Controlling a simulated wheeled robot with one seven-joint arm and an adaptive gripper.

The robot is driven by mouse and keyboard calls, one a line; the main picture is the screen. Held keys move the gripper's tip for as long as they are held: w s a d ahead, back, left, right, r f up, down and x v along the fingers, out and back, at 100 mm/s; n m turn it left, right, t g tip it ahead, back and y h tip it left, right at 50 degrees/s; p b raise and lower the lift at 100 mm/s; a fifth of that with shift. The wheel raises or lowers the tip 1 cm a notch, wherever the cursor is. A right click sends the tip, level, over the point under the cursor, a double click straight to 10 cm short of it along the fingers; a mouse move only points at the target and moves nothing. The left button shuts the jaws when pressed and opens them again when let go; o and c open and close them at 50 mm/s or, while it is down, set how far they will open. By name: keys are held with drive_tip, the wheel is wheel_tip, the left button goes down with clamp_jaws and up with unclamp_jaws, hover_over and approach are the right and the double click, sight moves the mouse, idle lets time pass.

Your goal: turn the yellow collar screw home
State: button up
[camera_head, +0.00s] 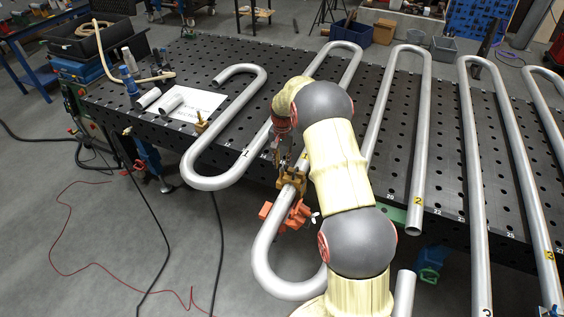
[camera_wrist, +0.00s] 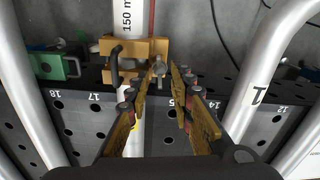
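The yellow collar (camera_head: 294,184) is clamped around a grey coil tube near the front edge of the black table. In the wrist view the collar (camera_wrist: 136,48) sits around the tube marked "150 m", with a dark handle-like loop at its left. Its screw (camera_wrist: 158,69) has a small metal head, at the collar's near right. My gripper (camera_wrist: 158,78) is open, its two fingers apart on either side of the screw head. Whether either finger touches the head I cannot tell. In the head view my gripper (camera_head: 286,157) is just above the collar, partly hidden by my arm.
An orange clamp (camera_head: 290,214) is just below the collar. Another small brass clamp (camera_head: 201,122) stands on the table at left. Several bent grey tubes (camera_head: 419,150) cover the perforated table (camera_head: 150,123). In the wrist view a green clamp part (camera_wrist: 56,67) lies left of the collar.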

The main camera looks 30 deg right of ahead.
wheel_tip(320, 180, up, 12)
idle(0.4)
drive_tip(key=shift+w+f, duration=0.1)
idle(0.4)
